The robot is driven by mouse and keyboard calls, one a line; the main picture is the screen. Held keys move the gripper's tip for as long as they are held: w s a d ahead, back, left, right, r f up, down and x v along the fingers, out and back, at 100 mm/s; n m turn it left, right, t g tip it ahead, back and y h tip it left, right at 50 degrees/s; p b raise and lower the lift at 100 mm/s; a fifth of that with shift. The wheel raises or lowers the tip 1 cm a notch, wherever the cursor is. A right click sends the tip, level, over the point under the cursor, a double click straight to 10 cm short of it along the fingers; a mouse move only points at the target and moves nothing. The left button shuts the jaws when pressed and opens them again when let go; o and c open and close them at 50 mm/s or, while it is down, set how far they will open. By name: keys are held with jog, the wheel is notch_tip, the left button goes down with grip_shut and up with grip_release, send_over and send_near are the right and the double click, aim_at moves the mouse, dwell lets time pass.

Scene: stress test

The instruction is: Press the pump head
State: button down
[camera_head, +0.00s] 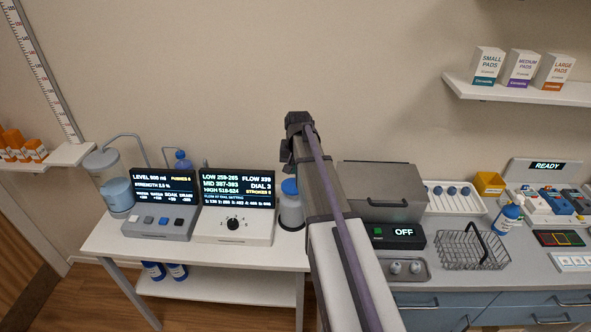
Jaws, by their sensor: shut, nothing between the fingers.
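A pale canister with a blue top (290,187) stands on the white table, partly hidden behind my arm. I cannot tell for certain which carries the task's pump head. The dark end of my arm, with my gripper (287,162), is in the middle of the view, just above and beside the blue top. My gripper is shut and empty; its fingertips are hard to make out, and I cannot tell whether it touches the blue top.
On the white table (222,277) stand a tank of blue liquid (117,192), a lit console (164,220) and a dial unit (233,232) reading DIAL 3. A grey lidded box (378,190), an OFF unit (404,235) and a wire basket (473,250) crowd the right counter.

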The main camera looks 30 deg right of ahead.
aim_at(294, 186)
jog(key=f+b, duration=0.1)
jog(key=f, duration=0.1)
jog(key=f+b, duration=0.3)
jog(key=shift+w+f, duration=0.25)
jog(key=shift+f, duration=0.05)
notch_tip(294, 186, down, 4)
jog(key=b, duration=0.3)
jog(key=shift+r+b, duration=0.1)
jog(key=shift+b, duration=0.3)
jog(key=shift+s+a+r, duration=0.1)
jog(key=shift+s+r, duration=0.1)
jog(key=shift+r, duration=0.05)
notch_tip(294, 186, up, 14)
jog(key=s+p, duration=0.1)
jog(key=p, duration=1.3)
jog(key=shift+d+p, duration=0.2)
jog(key=shift+p, duration=0.1)
